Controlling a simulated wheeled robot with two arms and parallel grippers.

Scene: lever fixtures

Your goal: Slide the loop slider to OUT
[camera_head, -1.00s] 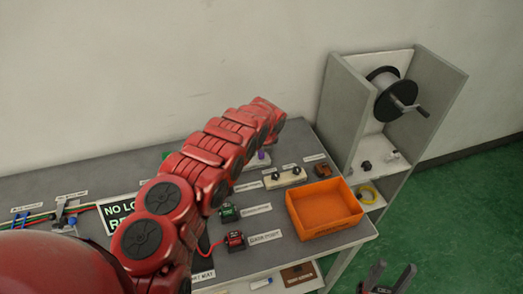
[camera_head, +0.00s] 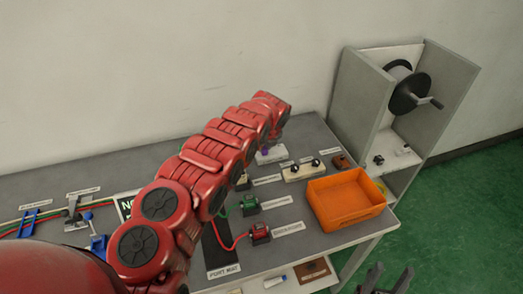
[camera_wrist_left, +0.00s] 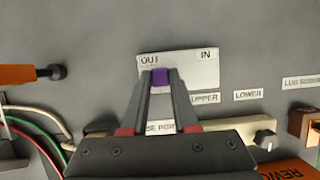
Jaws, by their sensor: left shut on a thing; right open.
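The loop slider is a white plate (camera_wrist_left: 195,75) marked OUT at its left end and IN at its right end. Its purple knob (camera_wrist_left: 161,77) sits at the OUT end, just below that word. My left gripper (camera_wrist_left: 161,83) is shut on the knob, one finger on each side. In the head view the plate (camera_head: 273,155) and knob (camera_head: 264,151) show small beside my left arm, which hides the left fingers. My right gripper (camera_head: 384,279) is open and empty, low in front of the bench.
An orange bin (camera_head: 345,200) stands on the bench's right side. Green (camera_head: 250,205) and red (camera_head: 259,233) connectors lie nearer. A shelf with a spool (camera_head: 410,93) stands at right.

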